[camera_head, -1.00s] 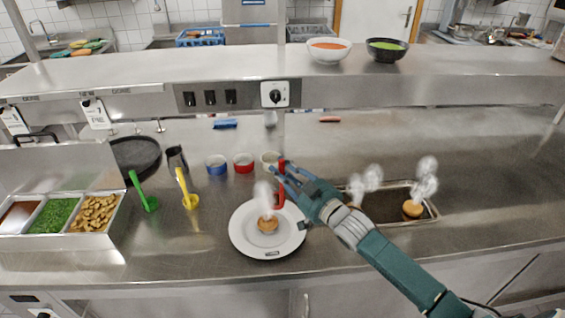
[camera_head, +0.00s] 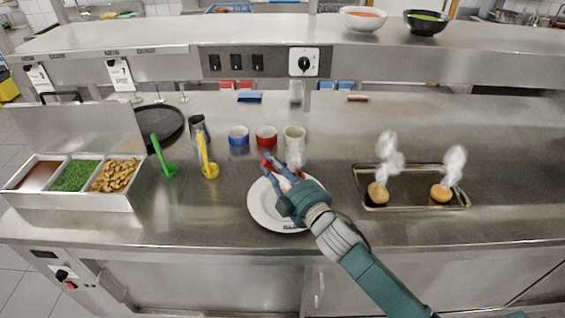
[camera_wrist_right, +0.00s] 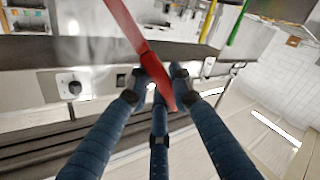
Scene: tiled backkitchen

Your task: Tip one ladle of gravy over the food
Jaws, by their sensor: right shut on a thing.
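My right gripper (camera_head: 274,172) is shut on a red ladle (camera_head: 268,166) above the white plate (camera_head: 258,211). In the right wrist view, the red handle (camera_wrist_right: 128,26) runs tilted between the fingers of my right gripper (camera_wrist_right: 162,78). The ladle's bowl and any gravy in it cannot be made out. My gripper hides the food on the plate; steam rises behind it. A container at the left holds a brown sauce (camera_head: 38,173), which looks like gravy, beside green peas (camera_head: 75,175) and golden pieces (camera_head: 116,175). My left gripper is not in view.
A green ladle (camera_head: 165,160) and a yellow ladle (camera_head: 207,160) stand left of the plate. A tray (camera_head: 410,204) with two steaming pieces lies right. A shelf (camera_head: 150,40) overhangs the back.

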